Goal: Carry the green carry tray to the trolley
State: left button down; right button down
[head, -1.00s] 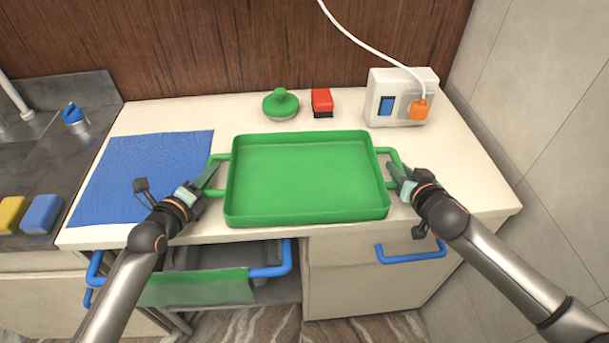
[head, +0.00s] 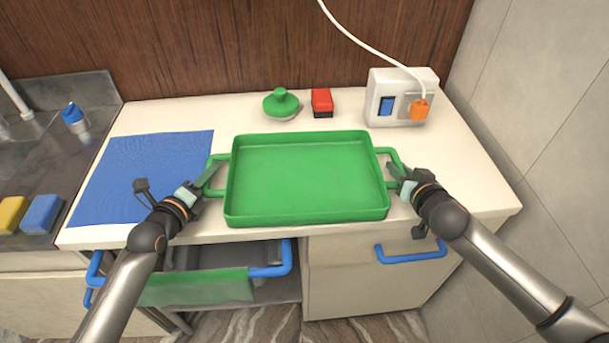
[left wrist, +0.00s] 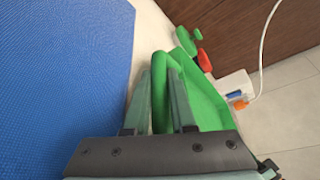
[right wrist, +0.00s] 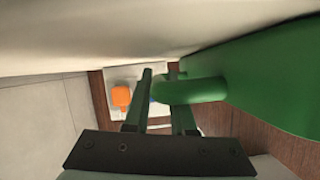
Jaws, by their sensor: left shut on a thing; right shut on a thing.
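The green carry tray (head: 305,178) is empty and looks level at the front of the counter, between my two grippers. I cannot tell whether it touches the counter. My left gripper (head: 210,178) is shut on its left handle, which also shows between the fingers in the left wrist view (left wrist: 161,90). My right gripper (head: 398,174) is shut on its right handle, which shows at the fingers in the right wrist view (right wrist: 190,90).
A blue mat (head: 140,175) lies left of the tray, beside a sink with yellow (head: 11,214) and blue (head: 41,213) sponges. A green-knobbed lid (head: 281,104), a red block (head: 322,102) and a socket box (head: 385,97) with a white cable stand behind. A tiled wall is on the right.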

pick_arm(q)
jog(key=shift+r, duration=0.15)
